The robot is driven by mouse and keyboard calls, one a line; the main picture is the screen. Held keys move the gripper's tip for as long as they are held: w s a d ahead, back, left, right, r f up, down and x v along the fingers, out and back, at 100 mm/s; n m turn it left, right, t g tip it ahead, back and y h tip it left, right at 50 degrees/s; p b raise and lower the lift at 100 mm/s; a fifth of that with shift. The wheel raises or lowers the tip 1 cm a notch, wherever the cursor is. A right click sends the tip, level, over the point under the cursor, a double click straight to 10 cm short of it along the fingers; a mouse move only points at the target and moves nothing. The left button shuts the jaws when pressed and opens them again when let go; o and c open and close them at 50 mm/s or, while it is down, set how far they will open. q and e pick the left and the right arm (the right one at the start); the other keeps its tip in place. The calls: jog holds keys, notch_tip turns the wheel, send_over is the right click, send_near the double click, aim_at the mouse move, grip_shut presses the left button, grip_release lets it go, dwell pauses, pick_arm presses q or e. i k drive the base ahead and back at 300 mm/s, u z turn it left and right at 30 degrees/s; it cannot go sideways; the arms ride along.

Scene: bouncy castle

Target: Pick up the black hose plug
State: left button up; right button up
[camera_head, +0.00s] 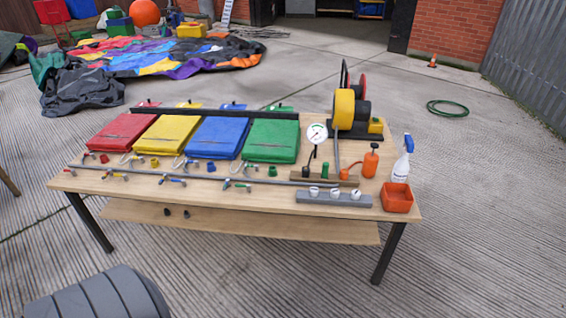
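Two small black pieces sit on the lower shelf (250,223) of the workbench, toward its left: one black piece (167,211) and another black piece (186,213) just to its right. They look like hose plugs, but they are too small to tell for sure. On the bench top, small plugs sit in front of the folded pads: a red plug (104,158), a yellow plug (155,163), a blue plug (211,167) and a green plug (273,171). Neither of my grippers is in view.
The bench top (225,185) also holds a long grey pipe with valves, a pressure gauge (317,132), a yellow-and-black machine (344,108), a spray bottle (402,160) and an orange bin (397,199). A table leg (388,253) stands front right.

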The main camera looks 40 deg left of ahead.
aim_at(305, 172)
jog(key=u, duration=0.75)
jog(key=i, duration=0.85)
jog(key=u, duration=0.95)
